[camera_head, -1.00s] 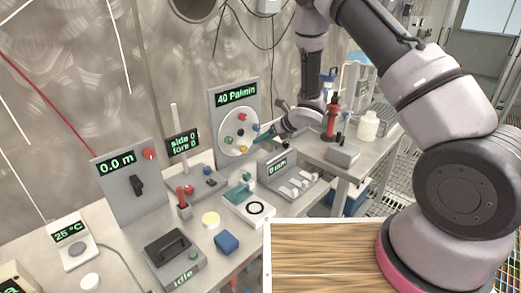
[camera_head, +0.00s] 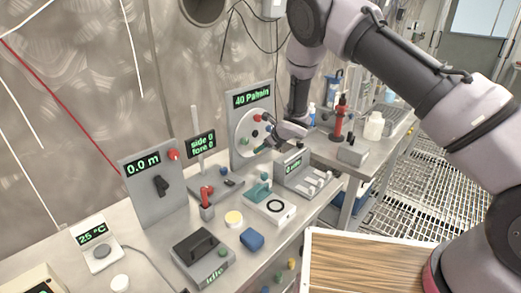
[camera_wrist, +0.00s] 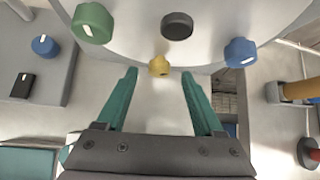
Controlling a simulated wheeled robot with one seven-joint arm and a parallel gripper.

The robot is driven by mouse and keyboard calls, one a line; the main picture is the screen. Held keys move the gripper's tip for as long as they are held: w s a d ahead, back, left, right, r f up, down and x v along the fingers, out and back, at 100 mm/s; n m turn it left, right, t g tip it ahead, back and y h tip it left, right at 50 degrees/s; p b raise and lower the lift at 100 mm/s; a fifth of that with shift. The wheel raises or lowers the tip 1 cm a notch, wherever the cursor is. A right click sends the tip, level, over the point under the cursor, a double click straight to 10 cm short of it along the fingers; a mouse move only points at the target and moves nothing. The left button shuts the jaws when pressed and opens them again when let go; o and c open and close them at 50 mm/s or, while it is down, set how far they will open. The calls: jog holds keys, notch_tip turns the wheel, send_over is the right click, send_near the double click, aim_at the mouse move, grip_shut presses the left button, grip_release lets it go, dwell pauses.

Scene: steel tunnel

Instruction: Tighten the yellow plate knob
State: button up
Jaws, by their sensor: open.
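The yellow plate knob (camera_wrist: 159,66) shows in the wrist view at the edge of the round pale plate (camera_wrist: 140,45). My gripper (camera_wrist: 159,75) is open, with one teal finger on each side of the knob. There is a visible gap between each finger and the knob. In the head view my gripper (camera_head: 264,146) is at the lower right of the plate (camera_head: 243,126), on the upright panel reading "40 Pa/min" (camera_head: 237,150). The gripper hides part of the plate there, and I cannot make out the yellow knob.
On the plate, a green knob (camera_wrist: 92,22), a black centre knob (camera_wrist: 177,25) and a blue knob (camera_wrist: 241,52) surround the yellow one. Below my gripper stand a slider box (camera_head: 307,180) and a white block with a black ring (camera_head: 275,206). A wooden board (camera_head: 365,260) lies at the front.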

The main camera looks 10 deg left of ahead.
jog(key=shift+x, duration=1.6)
jog(key=shift+c, duration=0.3)
grip_shut()
jog(key=shift+w+d+m+g+y, duration=0.25)
jog(key=shift+m+g+y, duration=0.2)
jog(key=shift+g, duration=0.45)
jog(key=m+g+y, duration=0.3)
jog(key=g, duration=0.1)
jog(key=shift+w+f, duration=0.1)
jog(key=shift+w, duration=0.2)
